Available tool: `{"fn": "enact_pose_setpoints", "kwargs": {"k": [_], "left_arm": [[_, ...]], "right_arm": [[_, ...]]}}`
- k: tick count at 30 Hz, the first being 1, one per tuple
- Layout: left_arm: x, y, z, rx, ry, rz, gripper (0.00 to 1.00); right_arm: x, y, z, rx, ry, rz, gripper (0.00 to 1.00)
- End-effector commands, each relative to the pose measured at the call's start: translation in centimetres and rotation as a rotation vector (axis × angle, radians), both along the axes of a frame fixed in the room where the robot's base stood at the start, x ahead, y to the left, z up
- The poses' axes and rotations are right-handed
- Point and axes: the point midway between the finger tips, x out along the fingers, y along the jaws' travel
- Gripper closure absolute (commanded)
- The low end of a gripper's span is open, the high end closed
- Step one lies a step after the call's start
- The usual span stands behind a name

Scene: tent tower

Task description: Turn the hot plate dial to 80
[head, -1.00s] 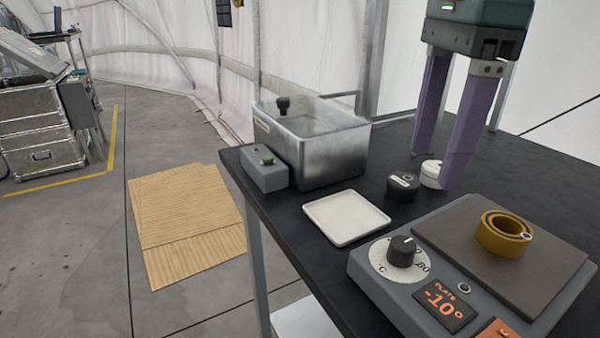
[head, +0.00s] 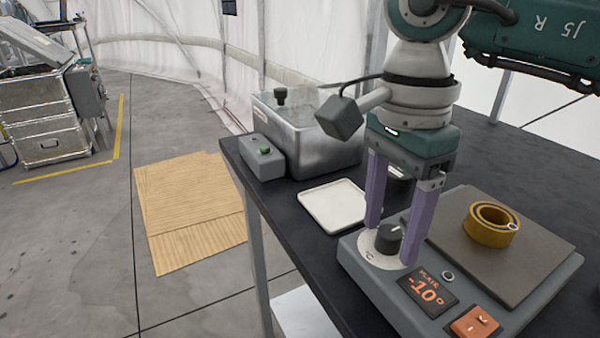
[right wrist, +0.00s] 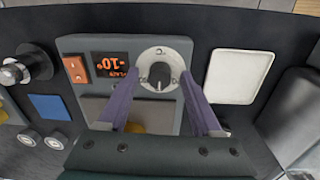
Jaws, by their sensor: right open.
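The hot plate (head: 362,284) is a grey box with a dark top plate on the black table. Its black dial knob (head: 388,239) sits on a white scale disc, and its display (head: 427,289) reads -10°. My right gripper (head: 389,236) is open above the dial, its purple fingers pointing down on either side of the knob in the head view. In the right wrist view the knob (right wrist: 160,75) shows beyond and between the spread fingertips. I cannot tell if a finger touches it. My left gripper is not in view.
A brass-coloured ring (head: 492,225) lies on the plate top. A white tray (head: 334,206) is left of the hot plate. A metal bath (head: 310,140) with a grey control box (head: 262,158) stands behind. An orange switch (head: 475,322) is at the front.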

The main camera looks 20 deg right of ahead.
Motion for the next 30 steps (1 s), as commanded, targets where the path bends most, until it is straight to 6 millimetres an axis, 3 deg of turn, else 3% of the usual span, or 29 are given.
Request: {"fn": "enact_pose_setpoints", "kwargs": {"k": [6, 24, 30], "left_arm": [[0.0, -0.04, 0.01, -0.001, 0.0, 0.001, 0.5], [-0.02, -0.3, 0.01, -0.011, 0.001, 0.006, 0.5], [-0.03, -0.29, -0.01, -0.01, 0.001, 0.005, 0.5]], "right_arm": [[0.01, 0.01, -0.05, 0.0, 0.0, 0.0, 0.34], [0.0, 0.0, 0.0, 0.0, 0.0, 0.0, 1.0], [0.0, 0.0, 0.01, 0.0, 0.0, 0.0, 1.0]]}}
